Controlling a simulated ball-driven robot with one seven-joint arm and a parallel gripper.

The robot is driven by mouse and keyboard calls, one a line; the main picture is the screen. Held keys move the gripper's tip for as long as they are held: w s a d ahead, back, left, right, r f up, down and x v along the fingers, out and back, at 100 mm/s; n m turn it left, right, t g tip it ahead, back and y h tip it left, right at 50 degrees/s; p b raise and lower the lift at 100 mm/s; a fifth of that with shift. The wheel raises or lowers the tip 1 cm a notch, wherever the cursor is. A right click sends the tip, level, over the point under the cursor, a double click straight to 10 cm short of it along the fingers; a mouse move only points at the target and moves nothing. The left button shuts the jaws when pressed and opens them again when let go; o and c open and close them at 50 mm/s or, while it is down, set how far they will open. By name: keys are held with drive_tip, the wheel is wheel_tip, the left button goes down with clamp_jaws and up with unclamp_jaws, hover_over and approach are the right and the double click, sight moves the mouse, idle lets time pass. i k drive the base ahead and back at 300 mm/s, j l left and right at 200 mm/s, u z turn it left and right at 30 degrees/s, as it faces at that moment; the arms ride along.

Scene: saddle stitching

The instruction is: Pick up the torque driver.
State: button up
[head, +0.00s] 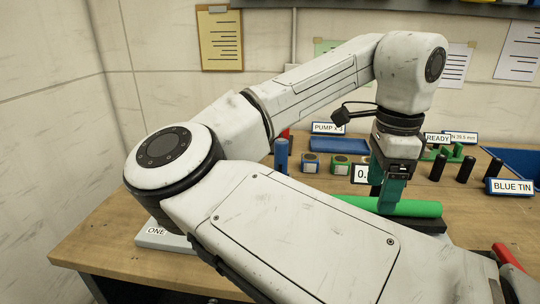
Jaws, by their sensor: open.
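No object in the head view can be clearly told as the torque driver. The gripper is open, with nothing visibly held. A blue upright tool-like piece (281,155) stands left of it, and a red bar (508,257) lies at the lower right, partly covered by my arm.
Label cards include one reading BLUE TIN (511,187). My arm hides much of the front. The left bench end is mostly clear.

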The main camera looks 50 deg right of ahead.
sight(281, 144)
drive_tip(key=i+l, duration=0.4)
drive_tip(key=i, duration=0.15)
drive_tip(key=i+l, duration=0.4)
drive_tip(key=i, duration=0.15)
